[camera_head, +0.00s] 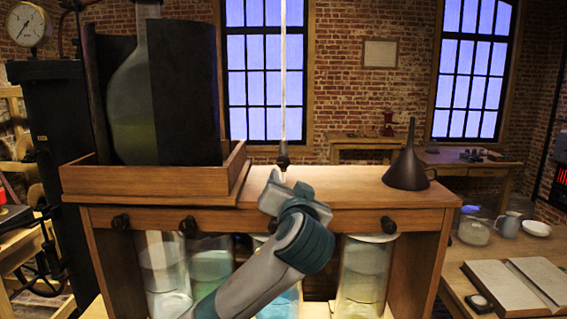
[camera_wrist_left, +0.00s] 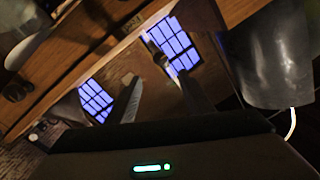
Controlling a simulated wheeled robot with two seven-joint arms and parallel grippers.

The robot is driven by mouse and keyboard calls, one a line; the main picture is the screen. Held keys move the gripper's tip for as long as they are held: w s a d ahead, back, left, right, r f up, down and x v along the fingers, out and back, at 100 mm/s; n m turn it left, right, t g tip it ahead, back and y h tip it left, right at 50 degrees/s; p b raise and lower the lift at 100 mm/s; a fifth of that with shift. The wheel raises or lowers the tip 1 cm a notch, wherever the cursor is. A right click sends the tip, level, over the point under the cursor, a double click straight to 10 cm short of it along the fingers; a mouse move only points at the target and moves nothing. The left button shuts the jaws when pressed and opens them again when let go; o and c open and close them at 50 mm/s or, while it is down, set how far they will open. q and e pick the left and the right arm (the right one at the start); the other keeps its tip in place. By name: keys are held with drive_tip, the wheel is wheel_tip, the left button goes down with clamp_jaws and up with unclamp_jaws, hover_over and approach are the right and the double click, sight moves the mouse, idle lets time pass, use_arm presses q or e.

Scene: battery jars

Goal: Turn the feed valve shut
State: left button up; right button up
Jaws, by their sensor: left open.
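A tall thin glass tube (camera_head: 283,80) hangs in front of the middle window, with a dark fitting (camera_head: 283,160) at its lower end that looks like the feed valve; its handle cannot be made out. My left gripper (camera_head: 294,192) is just below this fitting, at the front of the wooden bench top, apart from it as far as I can tell. In the left wrist view, the two fingers of my left gripper (camera_wrist_left: 158,92) stand apart with nothing seen between them. My right gripper is not in view.
Dark knobs (camera_head: 388,225) line the bench front (camera_head: 345,218) above several glass jars (camera_head: 365,275). A dark funnel (camera_head: 408,165) stands right. A large flask (camera_head: 133,110) stands between dark panels in a wooden tray (camera_head: 150,185) at left.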

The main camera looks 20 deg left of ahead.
sight(284, 163)
use_arm(q)
drive_tip(key=p+x, duration=0.7)
drive_tip(key=x, duration=0.9)
drive_tip(key=shift+s+r+p, duration=0.1)
drive_tip(key=shift+p, duration=0.25)
drive_tip(key=shift+w+a, duration=0.25)
drive_tip(key=shift+w, duration=0.4)
drive_tip(key=c, duration=1)
